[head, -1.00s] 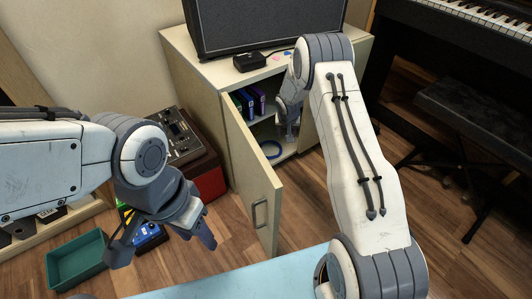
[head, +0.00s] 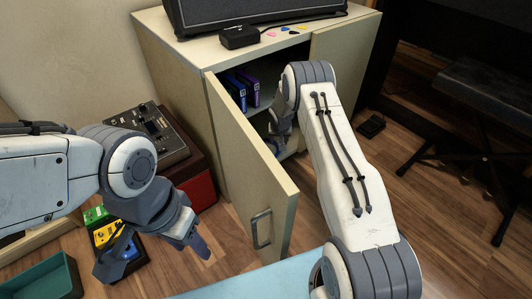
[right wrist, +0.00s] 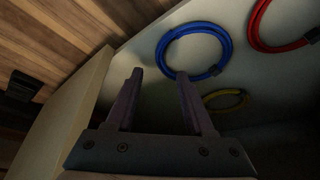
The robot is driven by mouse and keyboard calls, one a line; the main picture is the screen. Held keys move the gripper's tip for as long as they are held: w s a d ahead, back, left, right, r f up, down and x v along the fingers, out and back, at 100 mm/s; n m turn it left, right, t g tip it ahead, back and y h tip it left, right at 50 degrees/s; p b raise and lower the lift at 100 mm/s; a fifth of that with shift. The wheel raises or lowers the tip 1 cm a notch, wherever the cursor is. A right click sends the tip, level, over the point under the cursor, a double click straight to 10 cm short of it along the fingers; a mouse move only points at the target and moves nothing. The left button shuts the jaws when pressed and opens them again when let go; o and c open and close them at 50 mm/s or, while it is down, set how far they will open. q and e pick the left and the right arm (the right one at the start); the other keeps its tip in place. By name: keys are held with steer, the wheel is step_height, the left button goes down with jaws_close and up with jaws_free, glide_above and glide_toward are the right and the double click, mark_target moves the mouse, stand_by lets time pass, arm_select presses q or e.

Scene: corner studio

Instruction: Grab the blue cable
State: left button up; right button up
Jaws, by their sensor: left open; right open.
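The blue cable (right wrist: 226,52) is a coil with a dark tie, on a pale surface inside the cabinet in the right wrist view. My right gripper (right wrist: 158,74) is open and empty. Its right fingertip overlaps the coil's lower edge in the picture; I cannot tell whether they touch. My left gripper (head: 155,258) is open and empty, in front of the cabinet at the left.
A red cable (right wrist: 258,34) and a yellow cable (right wrist: 240,93) lie near the blue one. The cabinet door (head: 240,165) stands open left of my right arm. Effects pedals (head: 107,236), a green bin (head: 45,280) and a mixer (head: 150,138) are at the left.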

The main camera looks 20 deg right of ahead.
steer(key=b+x, duration=0.4)
steer(key=x, duration=0.1)
steer(key=shift+s+a+f, duration=0.15)
steer(key=shift+s+a, duration=0.1)
steer(key=shift+s, duration=0.1)
steer(key=shift+w+d+f+b, duration=0.1)
steer(key=shift+w+f+b, duration=0.15)
steer(key=shift+b, duration=0.25)
jaws_close()
